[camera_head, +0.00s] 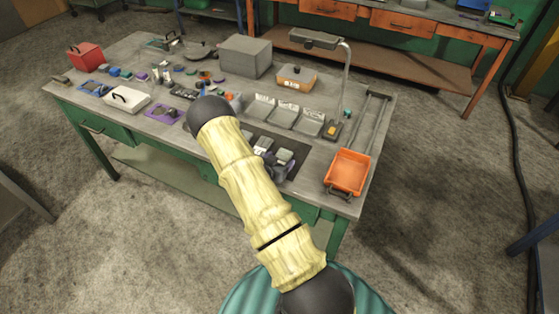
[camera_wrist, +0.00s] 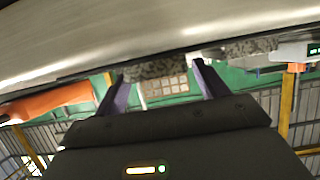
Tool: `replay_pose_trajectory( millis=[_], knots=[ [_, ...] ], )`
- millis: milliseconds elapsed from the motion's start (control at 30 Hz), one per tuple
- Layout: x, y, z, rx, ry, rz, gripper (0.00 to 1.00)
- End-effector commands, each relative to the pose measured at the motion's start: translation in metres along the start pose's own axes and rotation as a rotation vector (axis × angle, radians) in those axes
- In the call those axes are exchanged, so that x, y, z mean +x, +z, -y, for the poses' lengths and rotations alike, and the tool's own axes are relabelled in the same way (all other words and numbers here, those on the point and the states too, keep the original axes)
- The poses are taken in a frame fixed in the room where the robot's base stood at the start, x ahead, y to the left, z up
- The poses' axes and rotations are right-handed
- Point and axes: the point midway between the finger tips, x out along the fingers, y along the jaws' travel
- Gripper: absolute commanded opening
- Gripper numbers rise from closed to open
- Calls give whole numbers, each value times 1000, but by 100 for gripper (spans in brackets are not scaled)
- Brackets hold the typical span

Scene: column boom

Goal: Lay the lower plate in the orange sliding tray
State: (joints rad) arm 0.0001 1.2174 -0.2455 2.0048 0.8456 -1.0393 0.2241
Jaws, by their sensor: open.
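The orange sliding tray (camera_head: 347,172) sits at the right front corner of the workbench, with metal rails running back from it. It looks empty. I cannot tell which piece is the lower plate; a purple flat piece (camera_head: 163,110) and a blue flat piece (camera_head: 92,87) lie on the left part of the bench. My gripper (camera_wrist: 159,75) shows in the wrist view with its two purple fingers apart and nothing seen between them. In the head view my arm crosses the bench front, and I cannot make out the gripper clearly.
Three grey bins (camera_head: 285,115) stand mid-bench, behind a dark area holding small grey blocks (camera_head: 283,156). A grey box (camera_head: 245,56), an orange-tan box (camera_head: 297,77), a white case (camera_head: 126,99) and a red box (camera_head: 85,56) also stand there. A lamp (camera_head: 346,75) rises near the rails.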

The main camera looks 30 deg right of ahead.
Motion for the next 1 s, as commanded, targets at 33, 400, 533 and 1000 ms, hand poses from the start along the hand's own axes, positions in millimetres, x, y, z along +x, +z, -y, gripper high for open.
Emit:
replay_pose_trajectory(
  millis=[33,400,533,1000],
  knots=[
    [-7,2,2,0,-4,1,72],
    [-76,3,2,-1,-6,2,72],
    [-99,2,2,0,-6,1,72],
    [-119,1,1,-1,-2,1,72]
  ],
)
